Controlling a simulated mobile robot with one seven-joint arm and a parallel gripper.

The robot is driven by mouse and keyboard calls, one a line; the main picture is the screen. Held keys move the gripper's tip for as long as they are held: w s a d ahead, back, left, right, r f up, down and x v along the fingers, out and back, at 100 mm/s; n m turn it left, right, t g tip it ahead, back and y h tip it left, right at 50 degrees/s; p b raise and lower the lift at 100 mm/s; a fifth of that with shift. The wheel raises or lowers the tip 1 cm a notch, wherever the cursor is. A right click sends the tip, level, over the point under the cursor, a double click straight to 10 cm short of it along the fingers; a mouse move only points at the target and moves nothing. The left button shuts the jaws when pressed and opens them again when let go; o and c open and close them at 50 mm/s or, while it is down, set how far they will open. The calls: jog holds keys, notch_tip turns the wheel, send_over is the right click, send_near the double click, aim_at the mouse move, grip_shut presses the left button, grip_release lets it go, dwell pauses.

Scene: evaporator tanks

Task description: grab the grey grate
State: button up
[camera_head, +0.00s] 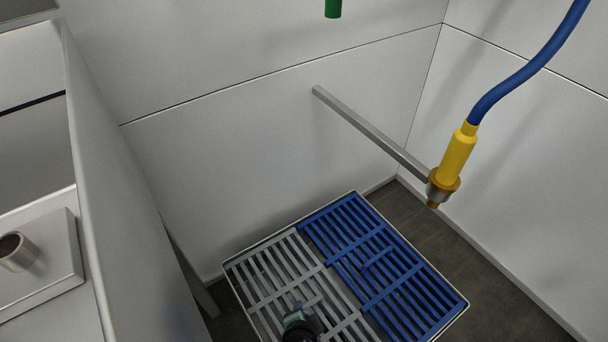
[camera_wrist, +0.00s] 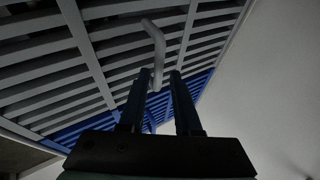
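The grey grate (camera_head: 283,272) is a slatted panel lying in the left part of a framed floor opening. It fills much of the upper left of the wrist view (camera_wrist: 60,62). A light grey bent handle (camera_wrist: 156,45) stands out from it. My gripper (camera_head: 306,306) is over the near part of the grey grate in the head view. In the wrist view, my gripper (camera_wrist: 158,74) has its two dark fingers apart, with the handle's lower end showing between them. Contact with the handle cannot be made out. In the head view, my gripper hides part of the slats.
A blue grate (camera_head: 380,262) lies right beside the grey one. A grey bar (camera_head: 370,130) juts from the wall above, near a yellow nozzle (camera_head: 457,155) on a blue hose (camera_head: 515,75). Light walls enclose the floor; a panel (camera_head: 120,190) stands at left.

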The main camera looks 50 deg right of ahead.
aim_at(304, 308)
jog(key=b+x, duration=0.1)
jog(key=x, duration=0.1)
jog(key=b+x, duration=0.2)
jog(key=shift+s+f, duration=0.2)
jog(key=shift+w+d+f+b, duration=0.25)
jog(key=shift+d+b, duration=0.1)
grip_shut()
jog(key=shift+r, duration=0.1)
dwell(0.8)
jog(key=shift+w+r, duration=0.1)
jog(key=shift+r, duration=0.05)
